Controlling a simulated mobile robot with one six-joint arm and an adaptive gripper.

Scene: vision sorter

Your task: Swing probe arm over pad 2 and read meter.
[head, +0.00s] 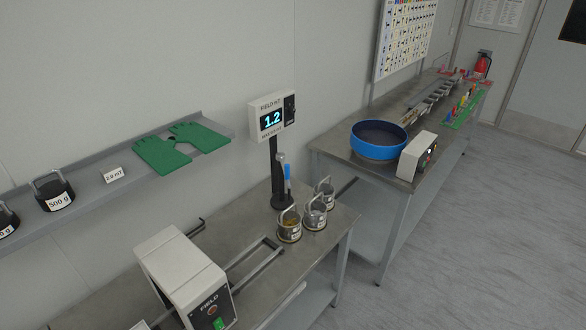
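The meter (272,117) is a pale box labelled FIELD mT on a black post (274,165), and its lit display reads 1.2. A grey upright piece with a blue part (287,178) stands by the foot of the post on the near bench. I cannot tell for sure whether this is the probe arm. No pad with a readable number 2 shows. A large pale box marked FIELD (180,265), with a green switch, stands on the bench at lower left. Grey rails (255,262) run between it and the post. My gripper is not in view.
Several handled metal pots (290,229) stand at the near bench's right end. A wall shelf (100,190) holds black weights, green gloves (182,149) and a 2.0 mT card (115,174). The far bench (345,160) carries a blue basin (378,145) and a pale box (418,155). Floor at right is clear.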

